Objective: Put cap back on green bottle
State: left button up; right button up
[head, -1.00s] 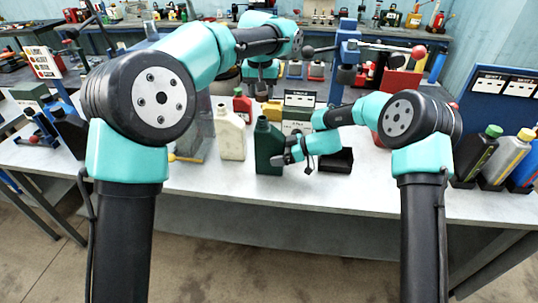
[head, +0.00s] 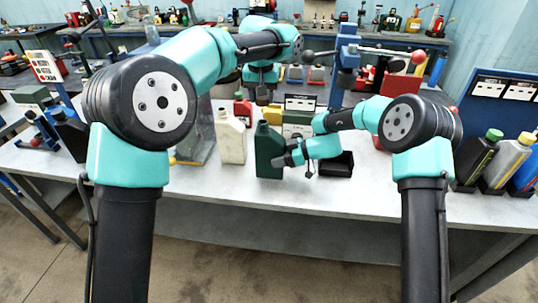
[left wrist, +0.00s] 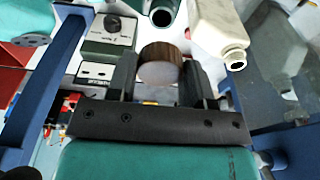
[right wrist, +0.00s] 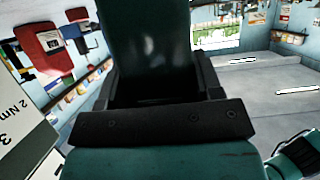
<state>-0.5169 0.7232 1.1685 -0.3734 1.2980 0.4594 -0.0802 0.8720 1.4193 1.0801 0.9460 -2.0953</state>
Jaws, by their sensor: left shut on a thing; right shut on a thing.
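The dark green bottle (head: 268,155) stands upright near the front of the bench with its neck uncovered. My right gripper (head: 284,159) is shut on it from the right. In the right wrist view the bottle's dark body (right wrist: 147,45) fills the space between the fingers. My left gripper (head: 262,92) is above and behind the bottle. In the left wrist view it is shut on a round cap (left wrist: 160,70) with a brown ribbed side and a pale face. The open mouth of the green bottle (left wrist: 162,15) shows beyond the cap, apart from it.
A cream bottle (head: 230,138), uncapped, stands just left of the green one. A small black bin (head: 337,165) lies to the right. A blue stand (head: 343,70) rises behind. The front bench strip is clear.

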aim_at(263, 121)
pick_arm(q)
jog(key=shift+f, duration=2.5)
jog(key=shift+f, duration=0.9)
jog(key=shift+f, duration=0.6)
